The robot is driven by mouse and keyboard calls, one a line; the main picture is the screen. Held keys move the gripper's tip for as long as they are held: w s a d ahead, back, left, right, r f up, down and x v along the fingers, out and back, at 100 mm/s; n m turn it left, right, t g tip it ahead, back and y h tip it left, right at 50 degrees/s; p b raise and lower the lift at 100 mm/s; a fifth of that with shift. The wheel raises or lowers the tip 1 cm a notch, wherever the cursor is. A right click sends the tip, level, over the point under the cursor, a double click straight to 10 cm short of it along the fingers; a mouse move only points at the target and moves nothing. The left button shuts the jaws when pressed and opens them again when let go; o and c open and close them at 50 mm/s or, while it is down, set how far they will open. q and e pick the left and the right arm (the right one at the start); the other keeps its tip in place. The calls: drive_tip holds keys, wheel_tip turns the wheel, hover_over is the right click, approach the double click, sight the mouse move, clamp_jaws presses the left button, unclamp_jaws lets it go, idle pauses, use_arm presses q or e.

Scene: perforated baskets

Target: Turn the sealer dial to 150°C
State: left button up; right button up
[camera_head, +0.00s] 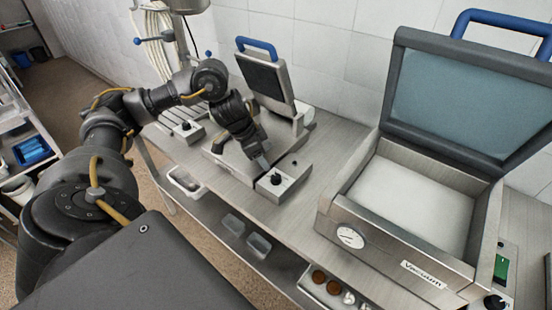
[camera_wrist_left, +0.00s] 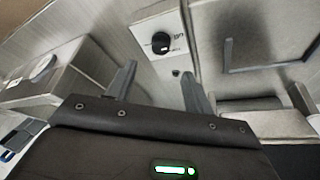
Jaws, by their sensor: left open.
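The sealer (camera_head: 253,86) with a blue handle stands on the bench with its lid raised. A small metal control box (camera_head: 291,183) at its front right carries a black dial (camera_head: 276,179). In the left wrist view the dial (camera_wrist_left: 161,43) is a round black knob with a light mark; the print beside it is too small to read. My left gripper (camera_head: 262,162) points down just behind the dial in the head view. In the left wrist view its fingers (camera_wrist_left: 158,70) are apart and empty, with the dial beyond their tips. Contact with the dial is not visible. My right gripper is not in view.
A large vacuum machine (camera_head: 340,205) with an open lid stands to the right, with a gauge on its front. Another box with a black knob (camera_head: 187,125) is at the left. Clear containers (camera_head: 233,223) sit on the shelf below.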

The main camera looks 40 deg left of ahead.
sight(276, 176)
use_arm(q)
drive_tip(key=p+x, duration=0.1)
drive_tip(key=x, duration=0.7)
drive_tip(key=shift+w+f, duration=0.15)
drive_tip(key=shift+f, duration=0.2)
drive_tip(key=shift+w+d+f, duration=0.15)
drive_tip(key=shift+w+f, duration=0.05)
drive_tip(key=shift+f, duration=0.35)
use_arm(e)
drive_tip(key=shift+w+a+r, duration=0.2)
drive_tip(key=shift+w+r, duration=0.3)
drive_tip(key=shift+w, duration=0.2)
use_arm(q)
drive_tip(key=c, duration=1)
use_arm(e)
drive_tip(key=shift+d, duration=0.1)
